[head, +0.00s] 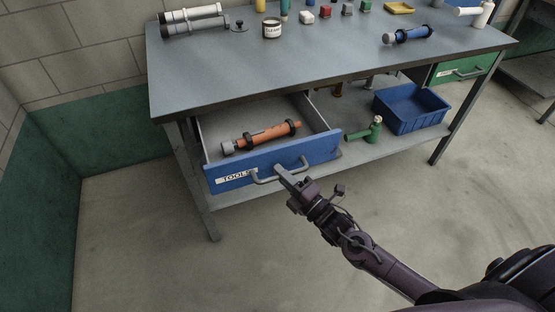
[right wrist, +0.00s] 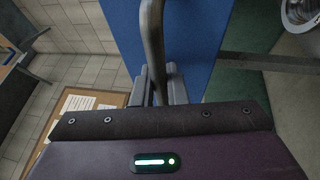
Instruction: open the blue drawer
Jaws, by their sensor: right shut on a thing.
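The blue drawer (head: 240,172) under the left part of the grey workbench stands pulled out, with its inside showing. Its front carries a white label reading "TOOLS" and a grey bar handle (head: 262,179). An orange and grey tool-like object (head: 262,137) lies inside it. My right gripper (head: 284,173) is at the right part of the handle, shut on it. In the right wrist view the handle (right wrist: 153,40) runs down between the gripper fingers (right wrist: 158,85), with the blue drawer front (right wrist: 205,35) behind. My left gripper is not in view.
On the lower shelf are a blue bin (head: 411,108) and a green fitting (head: 365,132). A green drawer (head: 465,70) is at right. Floor in front is clear.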

